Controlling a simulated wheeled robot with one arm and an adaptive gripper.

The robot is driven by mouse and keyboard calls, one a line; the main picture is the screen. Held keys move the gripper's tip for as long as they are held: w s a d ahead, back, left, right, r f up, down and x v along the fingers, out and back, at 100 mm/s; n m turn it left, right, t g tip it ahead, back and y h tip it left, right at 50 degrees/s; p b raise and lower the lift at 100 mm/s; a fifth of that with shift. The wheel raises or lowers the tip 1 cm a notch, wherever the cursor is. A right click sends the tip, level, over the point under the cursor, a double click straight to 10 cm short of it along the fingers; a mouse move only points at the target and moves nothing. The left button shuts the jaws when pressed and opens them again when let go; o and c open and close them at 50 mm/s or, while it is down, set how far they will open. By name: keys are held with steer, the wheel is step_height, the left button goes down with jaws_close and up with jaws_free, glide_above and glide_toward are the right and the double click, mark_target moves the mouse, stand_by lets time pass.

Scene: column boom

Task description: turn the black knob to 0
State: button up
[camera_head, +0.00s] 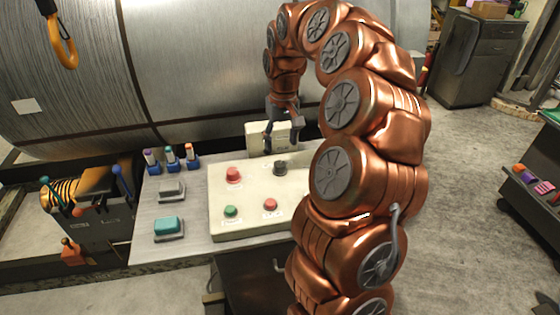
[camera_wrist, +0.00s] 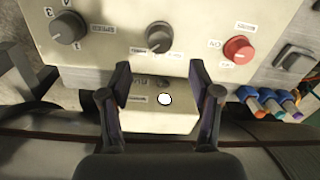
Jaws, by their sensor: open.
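Two dark round knobs show on the cream control panel (camera_head: 250,190) in the wrist view. One knob (camera_wrist: 68,27) at the upper left has numbers around it, with 1, 3 and 4 readable; I cannot make out a 0. The other knob (camera_wrist: 160,36) is at the top middle, with a pointer line. In the head view one dark knob (camera_head: 280,167) shows; my arm hides the panel's right part. My gripper (camera_wrist: 160,74) is open and empty, over a small cream box (camera_wrist: 150,120) behind the panel, apart from both knobs. The box also shows in the head view (camera_head: 256,130).
A red button (camera_wrist: 238,49) sits beside the middle knob. In the head view, green (camera_head: 231,211) and red (camera_head: 270,205) buttons are at the panel's front. Blue-based markers (camera_head: 170,158) stand left of it. A large metal drum (camera_head: 200,70) lies behind.

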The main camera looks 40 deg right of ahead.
mark_target(280, 163)
steer(key=shift+a+f+p, duration=0.15)
steer(key=shift+f+p, duration=0.85)
steer(key=shift+f, duration=2.85)
steer(key=shift+c, duration=0.3)
steer(key=c, duration=1.1)
steer(key=n+b, duration=0.2)
steer(key=n, duration=0.1)
steer(key=shift+w+f+n, duration=0.1)
steer(key=shift+n, duration=0.3)
steer(key=n+b, duration=0.1)
steer(key=n, duration=0.3)
steer(key=shift+n+b, duration=0.35)
steer(key=shift+n, duration=0.05)
